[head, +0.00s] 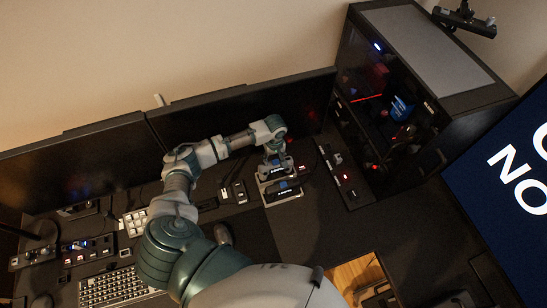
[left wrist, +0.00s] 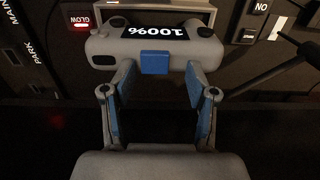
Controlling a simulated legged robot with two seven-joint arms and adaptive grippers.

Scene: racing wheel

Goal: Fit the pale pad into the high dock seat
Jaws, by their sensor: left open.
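The pale pad (left wrist: 108,46), a rounded grey body with a dark screen reading 100% and a blue tab (left wrist: 155,63), lies just beyond my left gripper (left wrist: 158,80) in the left wrist view. The gripper's blue-lined fingers are open, one on each side of the tab, with a gap to it. A pale dock frame (left wrist: 200,17) shows behind the pad; I cannot tell whether the pad is fully seated. In the head view my left gripper (head: 275,150) is over the upper pale unit, and a second pale dock unit (head: 284,190) lies just below it. My right gripper is out of view.
A PC tower (head: 430,60) stands at the right, with a switch panel (head: 345,178) beside the docks. Monitors (head: 240,105) stand behind.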

